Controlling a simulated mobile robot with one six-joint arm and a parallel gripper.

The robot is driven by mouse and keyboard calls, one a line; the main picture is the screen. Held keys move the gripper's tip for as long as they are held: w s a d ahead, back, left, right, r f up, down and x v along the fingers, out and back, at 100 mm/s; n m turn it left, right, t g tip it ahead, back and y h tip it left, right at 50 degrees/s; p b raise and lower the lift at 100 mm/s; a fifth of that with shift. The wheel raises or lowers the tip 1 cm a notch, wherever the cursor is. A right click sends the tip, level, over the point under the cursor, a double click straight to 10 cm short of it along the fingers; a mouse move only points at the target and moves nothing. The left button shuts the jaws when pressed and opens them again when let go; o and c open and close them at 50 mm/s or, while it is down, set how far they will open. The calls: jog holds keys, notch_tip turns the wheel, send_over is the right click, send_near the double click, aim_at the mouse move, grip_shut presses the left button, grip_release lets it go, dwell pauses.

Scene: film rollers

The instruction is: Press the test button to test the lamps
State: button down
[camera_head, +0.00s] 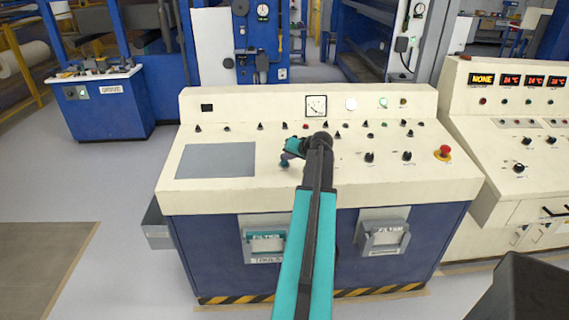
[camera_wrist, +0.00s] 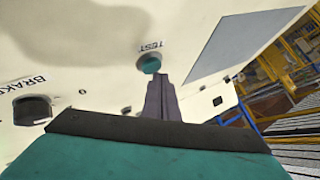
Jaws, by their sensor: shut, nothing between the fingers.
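The test button is a round teal button (camera_wrist: 149,64) under the label TEST on the cream console panel. My gripper (camera_wrist: 160,82) is shut and empty, with its fingertips at the lower edge of the button in the wrist view. Whether they touch it I cannot tell. In the head view my gripper (camera_head: 285,160) is over the middle of the console (camera_head: 320,188), right of the grey plate, and the teal button there is partly hidden by it. Small lamps sit on the upright back panel, among them a green one (camera_head: 383,102) and a white one (camera_head: 351,103).
A black BRAKE knob (camera_wrist: 32,108) is left of the button in the wrist view. The grey plate (camera_head: 215,160) lies to the left in the head view. A red emergency button (camera_head: 443,152) is at the right. Several small switches line the panel's back.

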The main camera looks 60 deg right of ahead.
jog(key=shift+f+b, duration=0.4)
jog(key=shift+f, duration=0.1)
dwell(0.8)
jog(key=shift+r, duration=0.1)
jog(key=shift+r+p, duration=0.3)
jog(key=shift+r, duration=0.5)
jog(key=r, duration=0.1)
jog(key=r+p, duration=0.1)
jog(key=r, duration=0.1)
jog(key=r+p, duration=0.1)
jog(key=r, duration=0.1)
jog(key=shift+s+a, duration=0.2)
jog(key=shift+a, duration=0.05)
dwell(0.5)
dwell(0.9)
